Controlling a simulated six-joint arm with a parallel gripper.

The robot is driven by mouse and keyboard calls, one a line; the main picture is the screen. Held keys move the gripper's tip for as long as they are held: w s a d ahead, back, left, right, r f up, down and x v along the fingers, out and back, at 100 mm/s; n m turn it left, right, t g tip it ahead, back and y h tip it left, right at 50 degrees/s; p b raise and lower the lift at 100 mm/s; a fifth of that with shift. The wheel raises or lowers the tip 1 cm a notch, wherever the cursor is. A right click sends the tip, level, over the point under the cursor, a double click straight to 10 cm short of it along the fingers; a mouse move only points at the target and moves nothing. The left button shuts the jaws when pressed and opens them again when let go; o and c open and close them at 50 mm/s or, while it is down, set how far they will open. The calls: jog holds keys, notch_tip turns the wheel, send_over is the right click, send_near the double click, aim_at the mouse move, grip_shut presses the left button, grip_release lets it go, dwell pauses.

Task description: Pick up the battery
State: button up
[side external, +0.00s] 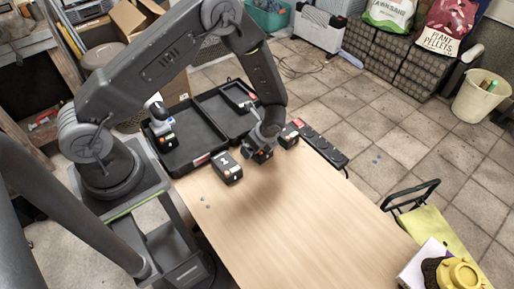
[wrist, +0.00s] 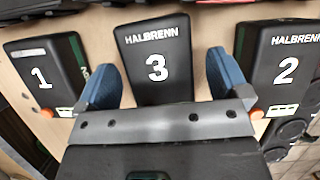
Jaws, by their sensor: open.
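Three black batteries stand in a row, marked HALBRENN where the lettering shows. In the wrist view, battery 1 (wrist: 42,75) is at left, battery 3 (wrist: 157,68) in the middle and battery 2 (wrist: 287,68) at right. My gripper (wrist: 163,72) is open, with blue fingertips on either side of battery 3, in the gaps between it and its neighbours. In the side view my gripper (side external: 262,148) is over the middle battery. One battery (side external: 227,168) sits to its left and another (side external: 290,136) to its right. Whether the fingers touch battery 3 is unclear.
The batteries are near the far edge of the wooden table (side external: 290,215). An open black case (side external: 197,145) lies behind them, with a drill (side external: 162,128) in it. A dark strip (side external: 325,148) is by the right edge. The front middle of the table is clear.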

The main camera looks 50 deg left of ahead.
jog(key=shift+a+f, duration=0.15)
jog(key=shift+f, duration=0.15)
jog(key=shift+c, duration=0.2)
jog(key=c, duration=1.2)
